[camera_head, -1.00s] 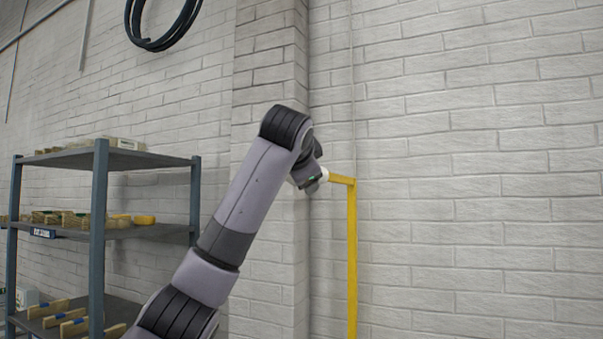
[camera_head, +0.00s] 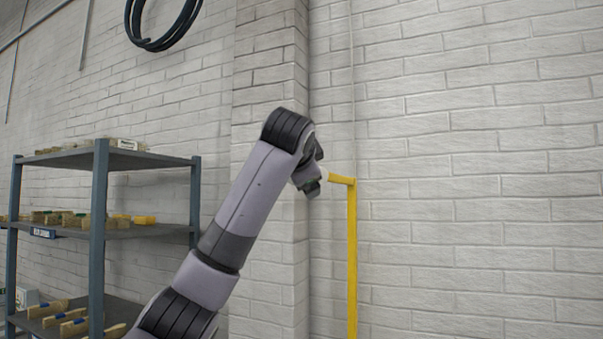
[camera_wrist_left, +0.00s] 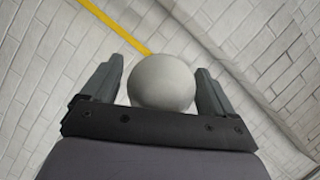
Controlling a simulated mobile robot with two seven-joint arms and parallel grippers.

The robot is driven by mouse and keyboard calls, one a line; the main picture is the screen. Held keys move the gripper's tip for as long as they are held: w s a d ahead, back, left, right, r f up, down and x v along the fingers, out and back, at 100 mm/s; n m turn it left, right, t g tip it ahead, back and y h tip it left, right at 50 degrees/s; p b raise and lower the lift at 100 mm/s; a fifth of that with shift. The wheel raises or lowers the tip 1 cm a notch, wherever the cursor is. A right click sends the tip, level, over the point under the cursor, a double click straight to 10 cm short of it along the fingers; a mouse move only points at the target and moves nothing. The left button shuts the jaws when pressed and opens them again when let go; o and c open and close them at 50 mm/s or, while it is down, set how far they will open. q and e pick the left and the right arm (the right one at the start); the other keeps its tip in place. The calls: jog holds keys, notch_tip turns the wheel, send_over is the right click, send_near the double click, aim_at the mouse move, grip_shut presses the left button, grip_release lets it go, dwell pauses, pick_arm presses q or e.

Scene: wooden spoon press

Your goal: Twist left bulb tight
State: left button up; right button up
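In the left wrist view a round, pale grey-white bulb (camera_wrist_left: 161,84) sits between the two fingers of my left gripper (camera_wrist_left: 160,82). The fingers stand on either side of it, with a narrow gap visible beside the bulb. In the head view my left gripper (camera_head: 313,187) is at the left end of the yellow post's short top arm (camera_head: 341,180). Only a small pale part of the bulb (camera_head: 324,177) shows there; the gripper hides the rest. My right gripper is not in view.
The yellow post (camera_head: 352,265) stands upright before a white brick wall (camera_head: 470,180). A grey metal shelf (camera_head: 120,235) with wooden pieces and brushes stands at the left. A black coil (camera_head: 160,42) hangs high on the wall. The space right of the post is clear.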

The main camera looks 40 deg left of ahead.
pick_arm(q)
jog(key=b+v, duration=0.2)
jog(key=v, duration=0.5)
dwell(0.6)
